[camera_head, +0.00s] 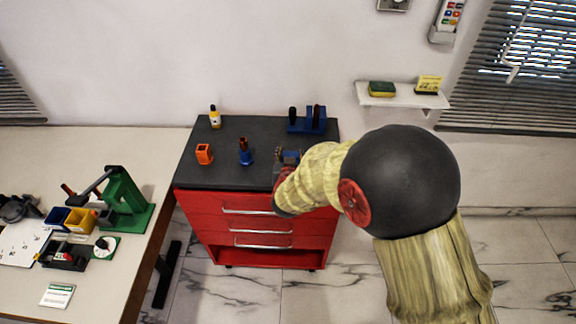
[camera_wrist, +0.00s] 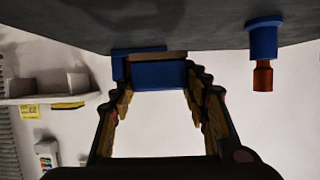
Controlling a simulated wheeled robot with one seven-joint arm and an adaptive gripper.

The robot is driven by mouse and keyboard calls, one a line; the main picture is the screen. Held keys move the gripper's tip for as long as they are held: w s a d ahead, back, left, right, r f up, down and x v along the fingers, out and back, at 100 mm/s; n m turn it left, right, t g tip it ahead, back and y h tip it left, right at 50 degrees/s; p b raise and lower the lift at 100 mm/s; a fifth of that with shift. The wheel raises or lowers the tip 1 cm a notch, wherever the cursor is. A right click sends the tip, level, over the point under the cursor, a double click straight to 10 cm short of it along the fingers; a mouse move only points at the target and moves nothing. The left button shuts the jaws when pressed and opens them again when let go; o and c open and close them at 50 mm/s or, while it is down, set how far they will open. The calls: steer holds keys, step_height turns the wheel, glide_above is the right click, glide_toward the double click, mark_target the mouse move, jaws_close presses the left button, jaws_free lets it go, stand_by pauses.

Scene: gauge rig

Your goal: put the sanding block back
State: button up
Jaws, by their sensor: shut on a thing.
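The sanding block looks blue with a brown strip along its underside. In the wrist view, which is upside down, the block (camera_wrist: 158,76) sits between the fingertips of my gripper (camera_wrist: 160,88), which is shut on it. In the head view, my gripper (camera_head: 287,158) is over the front right of the dark cart top (camera_head: 215,172), and a little blue of the block (camera_head: 292,156) shows. I cannot tell whether the block touches the top. A blue holder (camera_head: 300,127) stands behind it with dark upright items; the block partly hides it in the wrist view (camera_wrist: 122,66).
A wall shelf (camera_head: 400,99) holds a sponge (camera_head: 382,89) at right. A workbench (camera_head: 110,155) adjoins at left.

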steer(key=shift+w+a+f, duration=0.3)
steer(key=shift+w+f, duration=0.2)
steer(key=shift+f, duration=0.2)
step_height(320, 180, down, 3)
steer(key=shift+w+a+f+b, duration=0.1)
steer(key=shift+f+b, duration=0.1)
steer(key=shift+b, duration=1)
steer(key=shift+r, duration=0.1)
steer(key=o, duration=0.7)
steer(key=shift+f, duration=0.2)
steer(key=o, duration=0.4)
steer(key=shift+o, duration=0.4)
